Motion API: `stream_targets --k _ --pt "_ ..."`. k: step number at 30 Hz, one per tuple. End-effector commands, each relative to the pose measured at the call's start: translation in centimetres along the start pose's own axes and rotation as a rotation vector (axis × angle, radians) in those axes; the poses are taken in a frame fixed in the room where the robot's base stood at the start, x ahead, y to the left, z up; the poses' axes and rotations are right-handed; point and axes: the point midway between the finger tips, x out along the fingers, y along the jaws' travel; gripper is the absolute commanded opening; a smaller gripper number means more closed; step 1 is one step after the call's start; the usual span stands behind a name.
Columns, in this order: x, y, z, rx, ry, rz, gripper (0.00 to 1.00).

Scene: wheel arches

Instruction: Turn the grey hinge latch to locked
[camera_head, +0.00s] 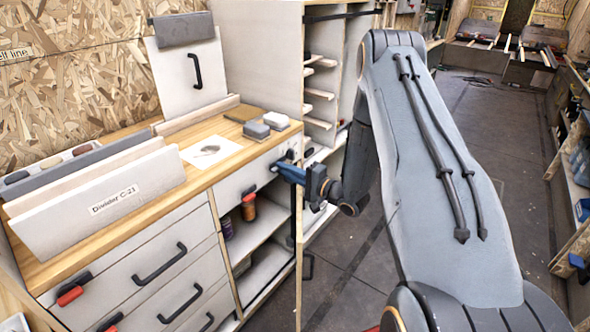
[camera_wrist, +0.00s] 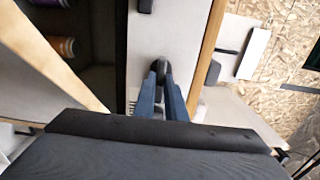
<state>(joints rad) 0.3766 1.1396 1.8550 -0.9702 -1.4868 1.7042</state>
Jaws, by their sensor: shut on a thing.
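My gripper (camera_head: 281,169) reaches in from the right to the upper drawer front (camera_head: 231,188), below the right end of the wooden worktop. In the wrist view its two blue fingers (camera_wrist: 166,84) are shut on a small dark grey rounded piece, the grey hinge latch (camera_wrist: 161,66), against the pale panel. In the head view the latch (camera_head: 289,154) shows only as a small dark bit by the fingertips. Most of it is hidden by the fingers, and I cannot tell its turn angle.
Open shelves with several jars (camera_head: 249,207) lie below the drawer front. A black fitting (camera_head: 248,190) sits on the panel to the left. The worktop (camera_head: 228,150) carries grey blocks and a paper sheet. Drawers with black handles stand at left. Floor at right is largely clear.

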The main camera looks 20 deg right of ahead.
Motion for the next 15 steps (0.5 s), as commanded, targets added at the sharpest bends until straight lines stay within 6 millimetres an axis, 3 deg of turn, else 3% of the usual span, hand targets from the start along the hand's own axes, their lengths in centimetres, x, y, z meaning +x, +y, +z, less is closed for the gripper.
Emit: stream_targets --k 11,12,15 --pt "0.11 -0.06 -0.04 0.003 0.001 -0.001 0.00" --pt "0.10 -0.06 -0.05 0.003 0.001 -0.001 0.16" --pt "0.07 -0.05 -0.05 0.003 0.001 -0.001 0.30"
